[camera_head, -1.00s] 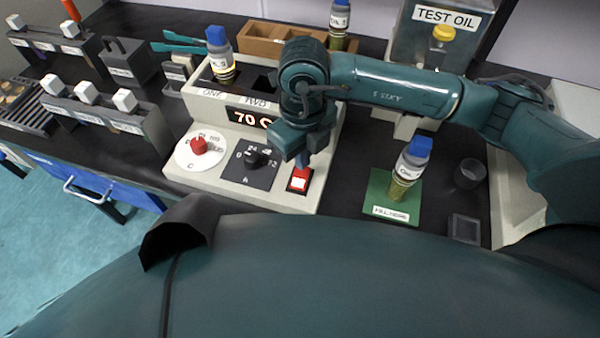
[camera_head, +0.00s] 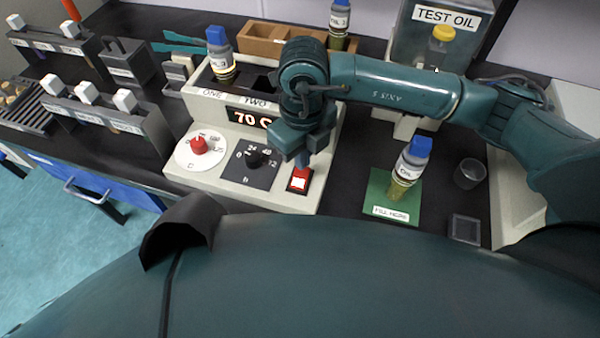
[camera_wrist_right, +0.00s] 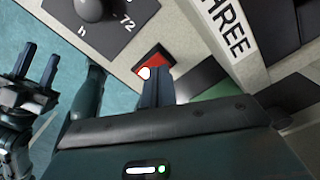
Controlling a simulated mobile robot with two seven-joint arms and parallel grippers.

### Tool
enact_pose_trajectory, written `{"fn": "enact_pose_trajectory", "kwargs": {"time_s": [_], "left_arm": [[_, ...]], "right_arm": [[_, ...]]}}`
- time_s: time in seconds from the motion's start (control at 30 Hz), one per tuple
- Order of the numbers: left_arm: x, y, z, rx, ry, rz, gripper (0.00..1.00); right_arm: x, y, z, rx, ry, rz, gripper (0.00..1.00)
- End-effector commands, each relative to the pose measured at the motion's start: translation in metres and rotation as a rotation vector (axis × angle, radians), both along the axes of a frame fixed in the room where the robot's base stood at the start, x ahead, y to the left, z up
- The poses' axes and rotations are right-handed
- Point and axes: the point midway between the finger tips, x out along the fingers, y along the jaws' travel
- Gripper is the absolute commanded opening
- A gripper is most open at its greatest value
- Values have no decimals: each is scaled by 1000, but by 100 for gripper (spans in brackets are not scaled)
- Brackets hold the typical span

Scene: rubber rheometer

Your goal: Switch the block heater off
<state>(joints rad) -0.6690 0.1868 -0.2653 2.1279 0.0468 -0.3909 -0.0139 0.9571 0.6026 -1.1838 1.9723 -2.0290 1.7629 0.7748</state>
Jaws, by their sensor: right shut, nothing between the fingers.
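The block heater (camera_head: 240,110) is a cream box with a lit display (camera_head: 250,118) reading 70 C. A red rocker switch (camera_head: 299,181) with a white patch sits at the right of its front panel; it also shows in the wrist view (camera_wrist_right: 154,62). My right gripper (camera_head: 302,160) is shut and empty, pointing down at the switch. Its fingertips (camera_wrist_right: 152,75) overlap the switch's edge in the wrist view; I cannot tell whether they touch it. My left gripper (camera_wrist_right: 38,65) shows at the left of the wrist view, its fingers apart, and looks empty.
A red dial (camera_head: 199,146) and a black dial (camera_head: 253,159) are left of the switch. A capped oil bottle (camera_head: 409,165) stands on a green mat (camera_head: 377,188) to the right. Another bottle (camera_head: 221,62) stands in the heater.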

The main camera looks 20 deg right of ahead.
Motion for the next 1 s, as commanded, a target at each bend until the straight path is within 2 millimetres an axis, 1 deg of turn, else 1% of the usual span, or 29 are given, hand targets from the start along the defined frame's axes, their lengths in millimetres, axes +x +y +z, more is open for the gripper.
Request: {"fn": "enact_pose_trajectory", "kwargs": {"time_s": [1.0], "left_arm": [[-1,-1,-14,-5,1,3,36]], "right_arm": [[0,0,-15,0,0,0,0]]}}
